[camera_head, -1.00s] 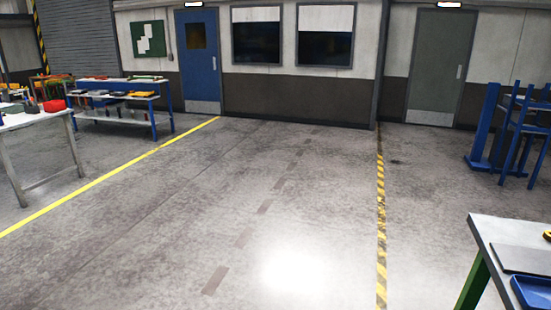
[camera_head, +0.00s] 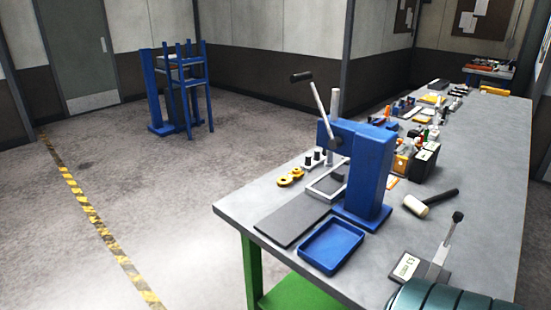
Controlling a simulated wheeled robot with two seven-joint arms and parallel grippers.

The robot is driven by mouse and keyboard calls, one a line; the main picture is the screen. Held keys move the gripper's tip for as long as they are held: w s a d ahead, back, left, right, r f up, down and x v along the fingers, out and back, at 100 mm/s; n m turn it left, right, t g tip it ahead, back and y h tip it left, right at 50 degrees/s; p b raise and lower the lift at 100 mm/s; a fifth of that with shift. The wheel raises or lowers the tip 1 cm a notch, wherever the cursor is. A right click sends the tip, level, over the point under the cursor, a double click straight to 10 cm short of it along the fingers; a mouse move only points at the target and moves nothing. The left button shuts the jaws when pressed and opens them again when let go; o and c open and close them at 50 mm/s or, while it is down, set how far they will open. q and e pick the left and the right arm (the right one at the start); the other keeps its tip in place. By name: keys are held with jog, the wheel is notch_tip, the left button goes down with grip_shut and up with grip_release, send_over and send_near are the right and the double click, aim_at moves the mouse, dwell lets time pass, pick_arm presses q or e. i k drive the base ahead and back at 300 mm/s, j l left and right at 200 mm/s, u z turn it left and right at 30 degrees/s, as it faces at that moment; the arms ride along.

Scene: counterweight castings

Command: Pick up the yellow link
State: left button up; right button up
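A small yellow piece with two rounded, ring-like ends, which looks like the yellow link (camera_head: 290,178), lies on the grey workbench (camera_head: 262,205) near its left edge. It is behind a dark flat plate and left of a blue lever press. I cannot tell whether it is one piece or two touching ones. Neither of my grippers is in view.
On the bench stand the blue press (camera_head: 362,170), a dark plate (camera_head: 292,219), a blue tray (camera_head: 331,247), a white-headed mallet (camera_head: 416,206) and a ribbed dark green object (camera_head: 450,300). Floor left of the bench is clear. A blue stand (camera_head: 180,90) stands behind.

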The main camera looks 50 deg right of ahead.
aim_at(284, 181)
jog(key=i+z, duration=0.35)
jog(key=i+j+z, duration=0.1)
jog(key=z, duration=0.3)
jog(key=i+j+z, duration=0.45)
jog(key=z, duration=0.35)
jog(key=i+j+z, duration=0.25)
jog(key=z, duration=0.2)
jog(key=i+j+z, duration=0.2)
jog(key=z, duration=0.25)
jog(key=i+j+z, duration=0.1)
jog(key=j+z, duration=0.35)
jog(key=l, duration=0.1)
